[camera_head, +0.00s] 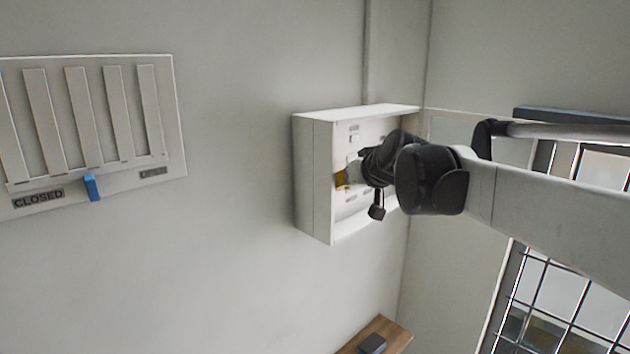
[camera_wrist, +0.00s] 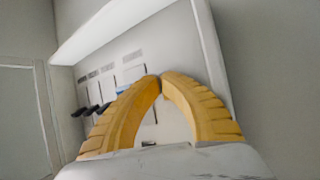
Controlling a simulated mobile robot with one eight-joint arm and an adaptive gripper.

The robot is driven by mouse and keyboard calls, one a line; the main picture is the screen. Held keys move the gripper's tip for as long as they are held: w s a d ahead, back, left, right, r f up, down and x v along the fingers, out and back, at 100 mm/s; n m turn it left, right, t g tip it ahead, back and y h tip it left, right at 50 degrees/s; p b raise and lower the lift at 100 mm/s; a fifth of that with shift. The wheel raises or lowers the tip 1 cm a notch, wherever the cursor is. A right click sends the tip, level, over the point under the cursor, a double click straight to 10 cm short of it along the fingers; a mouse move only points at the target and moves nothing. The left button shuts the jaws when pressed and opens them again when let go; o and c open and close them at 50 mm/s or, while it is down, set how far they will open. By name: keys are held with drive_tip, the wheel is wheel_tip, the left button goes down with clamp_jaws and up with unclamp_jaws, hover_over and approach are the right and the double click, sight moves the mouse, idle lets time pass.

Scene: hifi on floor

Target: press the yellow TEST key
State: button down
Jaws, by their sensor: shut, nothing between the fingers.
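A white wall box (camera_head: 316,180) is mounted on the wall near the corner, with its face towards the right. My gripper (camera_head: 342,178) is at its face, partly hidden by my own wrist. In the wrist view my gripper (camera_wrist: 161,77) has two yellow-orange fingers that meet at their tips, with nothing between them. The tips overlap the box's inner panel (camera_wrist: 133,57); I cannot tell whether they touch it. I cannot make out the yellow TEST key in either view; the fingers and wrist cover part of the panel.
Several black levers (camera_wrist: 92,110) and a small blue part (camera_wrist: 121,90) show on the panel, left of the fingers. The box's raised rim (camera_wrist: 211,55) stands close on the right. A slatted vent (camera_head: 95,125) with a blue tab (camera_head: 92,188) is on the left wall.

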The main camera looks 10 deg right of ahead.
drive_tip(key=shift+s, duration=0.1)
drive_tip(key=shift+s+d, duration=0.45)
drive_tip(key=shift+s, duration=0.1)
drive_tip(key=shift+s+d, duration=0.75)
drive_tip(key=shift+s, duration=0.25)
drive_tip(key=shift+s+d, duration=0.75)
drive_tip(key=shift+s, duration=0.25)
drive_tip(key=s+f+g+h+b, duration=0.1)
drive_tip(key=s+f+b, duration=0.8)
drive_tip(key=f, duration=1.1)
drive_tip(key=s+a+f+m+g+b, duration=0.1)
drive_tip(key=s+f+g+b, duration=0.1)
drive_tip(key=s+f+b, duration=0.8)
drive_tip(key=s+a+f+m+g+h+b, duration=0.1)
drive_tip(key=s+f+b, duration=0.8)
drive_tip(key=f+b, duration=1.1)
wheel_tip(320, 180, down, 10)
drive_tip(key=shift+s+f+g+h, duration=0.15)
drive_tip(key=shift+s+g+h, duration=0.2)
drive_tip(key=shift+g, duration=0.15)
